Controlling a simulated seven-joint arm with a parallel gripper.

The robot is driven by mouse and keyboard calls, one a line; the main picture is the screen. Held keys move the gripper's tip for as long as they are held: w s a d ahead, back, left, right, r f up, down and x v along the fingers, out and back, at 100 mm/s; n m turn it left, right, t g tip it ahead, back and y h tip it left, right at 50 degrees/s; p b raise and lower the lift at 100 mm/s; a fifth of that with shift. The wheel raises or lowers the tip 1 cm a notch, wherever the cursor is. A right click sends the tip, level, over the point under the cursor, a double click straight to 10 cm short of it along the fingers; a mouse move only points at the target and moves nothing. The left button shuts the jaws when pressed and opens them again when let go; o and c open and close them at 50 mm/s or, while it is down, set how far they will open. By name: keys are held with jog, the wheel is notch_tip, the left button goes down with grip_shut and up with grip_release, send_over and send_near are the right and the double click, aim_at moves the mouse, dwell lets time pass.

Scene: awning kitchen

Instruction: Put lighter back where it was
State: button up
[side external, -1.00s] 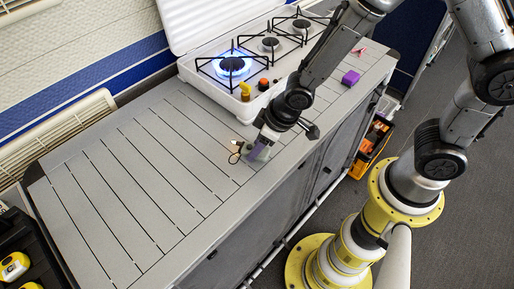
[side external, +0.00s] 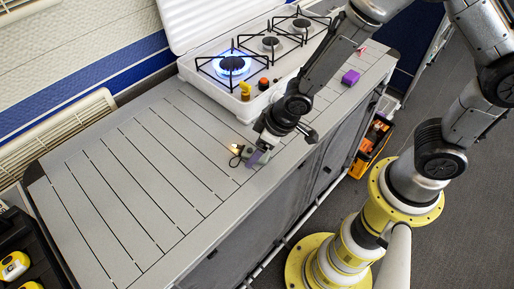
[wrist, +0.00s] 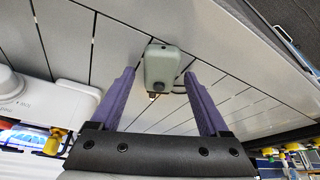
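A small grey-green device (wrist: 160,68) with a dark round button, a metal tip and a dark loop beside it shows in the wrist view; it looks like the lighter. It is between and just beyond the tips of my gripper (wrist: 159,73), whose two purple fingers are apart with a gap on either side of it. In the side view my gripper (side external: 256,157) is low over the grey slatted counter (side external: 150,165), near its front edge. A small warm glow and a dark loop show just left of it; most of the device is hidden there.
A white camping stove (side external: 205,75) stands behind, with a blue flame on its left burner (side external: 232,66). A yellow item (side external: 245,91) and an orange knob (side external: 263,84) are at its front. The counter's left part is clear.

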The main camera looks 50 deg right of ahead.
jog(key=shift+r, duration=0.1)
jog(key=v, duration=1.2)
jog(key=s+d+r+m+t+h, duration=0.1)
jog(key=s+d+r+m, duration=0.3)
jog(key=s+d+r, duration=0.8)
jog(key=shift+s+r+h, duration=0.25)
jog(key=shift+s+h, duration=0.15)
jog(key=shift+c, duration=0.3)
dwell(1.5)
